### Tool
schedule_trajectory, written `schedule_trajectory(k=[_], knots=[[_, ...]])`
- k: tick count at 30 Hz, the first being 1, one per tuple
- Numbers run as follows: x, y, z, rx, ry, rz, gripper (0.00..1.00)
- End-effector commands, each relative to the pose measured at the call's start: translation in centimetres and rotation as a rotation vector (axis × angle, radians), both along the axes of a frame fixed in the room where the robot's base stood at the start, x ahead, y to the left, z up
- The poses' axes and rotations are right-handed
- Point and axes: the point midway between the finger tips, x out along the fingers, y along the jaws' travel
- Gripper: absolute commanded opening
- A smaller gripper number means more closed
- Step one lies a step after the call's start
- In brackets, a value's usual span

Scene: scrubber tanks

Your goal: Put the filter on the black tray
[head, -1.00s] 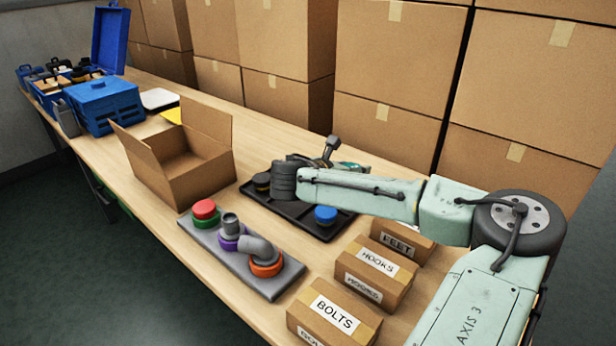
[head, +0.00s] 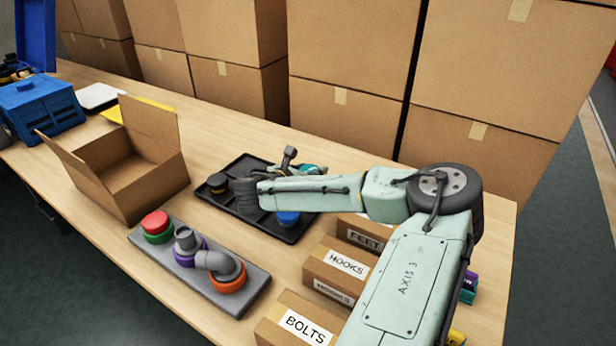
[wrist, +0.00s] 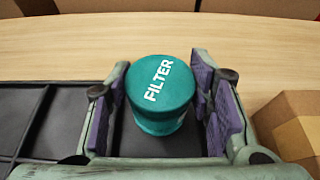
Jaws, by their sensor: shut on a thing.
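The filter (wrist: 158,95) is a teal cylinder with white "FILTER" lettering on its top, upright in the wrist view. My gripper (wrist: 162,102) is shut on it, with purple-padded fingers on its left and right sides. The black tray (wrist: 62,120) lies beneath, with dividers at left; the filter is over its far right part. I cannot tell whether its base touches the tray. In the head view, a bit of teal shows beside my gripper (head: 292,160) over the back of the tray (head: 205,196); my arm hides much of it.
Cardboard boxes labelled FEET, HOOKS (head: 335,272) and BOLTS stand in front. An open carton (head: 130,165) and a grey fitting plate (head: 165,250) stand left. Stacked cartons line the back.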

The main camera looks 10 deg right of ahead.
Motion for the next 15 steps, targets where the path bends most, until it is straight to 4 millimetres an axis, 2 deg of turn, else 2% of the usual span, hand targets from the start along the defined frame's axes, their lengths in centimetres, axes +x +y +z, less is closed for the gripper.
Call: schedule_trajectory(k=[4,14,15], knots=[[0.0,0.0,-1.9,0.000,0.002,-0.001,0.22],[0.0,0.0,-2.4,0.000,0.001,-0.001,0.22],[0.0,0.0,-2.4,0.000,0.001,-0.001,0.49]])
